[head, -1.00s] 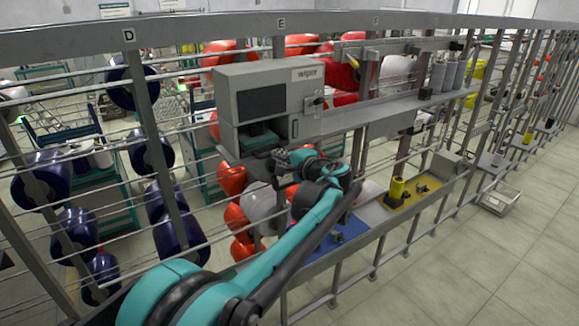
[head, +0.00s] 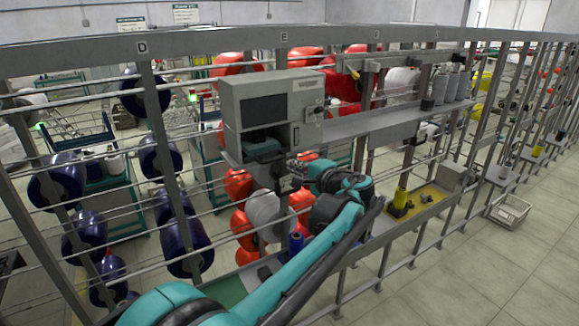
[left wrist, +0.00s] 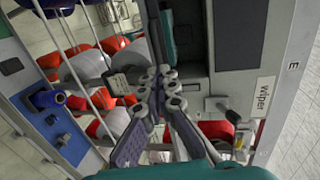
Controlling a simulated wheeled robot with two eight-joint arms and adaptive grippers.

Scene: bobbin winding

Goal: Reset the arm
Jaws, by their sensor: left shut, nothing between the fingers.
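My left arm reaches in from the bottom of the head view. Its gripper (head: 290,182) is in front of the lower part of the grey wiper box (head: 230,108). In the left wrist view the gripper (left wrist: 165,72) has its fingertips together, with nothing between them. The wiper box (left wrist: 238,50) is beside and beyond the fingers there, with its label at the right. My right gripper is not in view.
A blue bobbin (head: 296,246) stands on the lower shelf behind my arm, and it shows in the left wrist view (left wrist: 48,100). A yellow bobbin (head: 401,197) stands on a yellow tray (head: 432,199). Grey cones (head: 452,85) stand on the upper shelf.

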